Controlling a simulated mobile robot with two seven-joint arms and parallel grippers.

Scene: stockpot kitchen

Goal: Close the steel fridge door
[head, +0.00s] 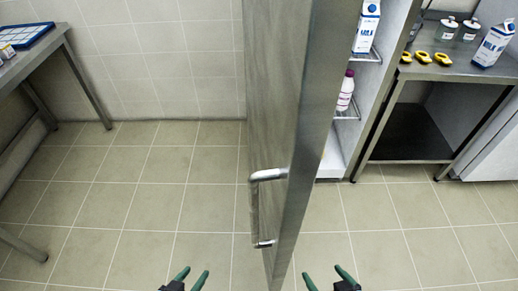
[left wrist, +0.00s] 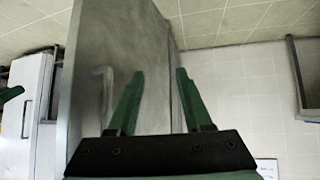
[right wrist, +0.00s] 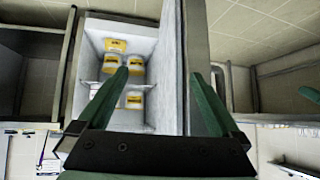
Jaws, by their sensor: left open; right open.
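The steel fridge door (head: 278,110) stands wide open, its edge pointing towards me in the head view. Its bar handle (head: 268,175) is on the left face. The door also shows in the left wrist view (left wrist: 85,60) and the right wrist view (right wrist: 196,50). The fridge interior (head: 332,155) is exposed to the right of the door. My left gripper (head: 190,277) is open and empty, left of the door's near edge. My right gripper (head: 325,277) is open and empty, right of that edge. Neither visibly touches the door.
A milk carton (head: 367,28) and a bottle (head: 346,90) stand on the fridge's wire shelves; yellow-labelled tubs (right wrist: 116,47) show inside too. A steel table (head: 440,68) at right holds another carton and yellow items. A left table (head: 40,50) bears a blue tray. Tiled floor (head: 135,205) is clear.

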